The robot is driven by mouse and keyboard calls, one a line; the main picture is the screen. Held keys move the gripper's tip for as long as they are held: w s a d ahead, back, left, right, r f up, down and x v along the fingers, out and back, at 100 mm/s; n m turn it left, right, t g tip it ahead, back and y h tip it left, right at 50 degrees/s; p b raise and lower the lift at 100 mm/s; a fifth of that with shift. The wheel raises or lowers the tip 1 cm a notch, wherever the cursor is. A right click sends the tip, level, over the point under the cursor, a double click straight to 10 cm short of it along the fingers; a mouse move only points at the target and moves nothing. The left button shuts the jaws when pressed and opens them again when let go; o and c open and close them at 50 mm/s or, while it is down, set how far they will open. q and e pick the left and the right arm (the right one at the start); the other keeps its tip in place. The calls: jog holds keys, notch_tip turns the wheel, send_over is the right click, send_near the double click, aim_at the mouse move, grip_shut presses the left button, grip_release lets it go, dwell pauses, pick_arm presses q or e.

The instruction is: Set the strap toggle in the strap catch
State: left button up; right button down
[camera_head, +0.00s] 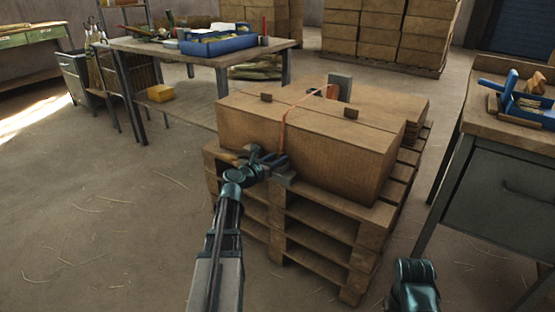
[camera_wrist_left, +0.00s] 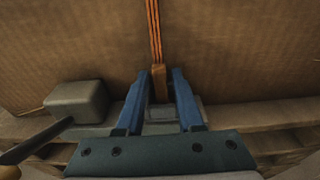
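An orange strap (camera_head: 284,125) runs over the cardboard box (camera_head: 340,150) and down its front face; it also shows in the left wrist view (camera_wrist_left: 154,30). At its lower end hangs a small wooden toggle (camera_wrist_left: 159,82). My left gripper (camera_head: 268,158) is at the front of the box, low on the strap. In the left wrist view its blue fingers (camera_wrist_left: 161,75) stand either side of the toggle, with a narrow gap at the right. A grey fitting (camera_wrist_left: 160,115), possibly the catch, lies partly hidden beneath the fingers.
The box sits on stacked wooden pallets (camera_head: 310,228). A grey block (camera_wrist_left: 77,100) and a dark handle (camera_wrist_left: 38,140) lie left of the fingers. A workbench (camera_head: 185,48) stands behind left, and a grey cabinet (camera_head: 495,190) at right. The floor at left is clear.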

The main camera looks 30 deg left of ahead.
pick_arm(q)
jog(key=shift+o, duration=0.4)
jog(key=shift+r+p, duration=0.3)
jog(key=s+r+p, duration=0.1)
jog(key=s, duration=1)
jog(key=shift+s+a+r, duration=0.25)
jog(key=shift+s+a, duration=0.15)
jog(key=shift+a, duration=0.05)
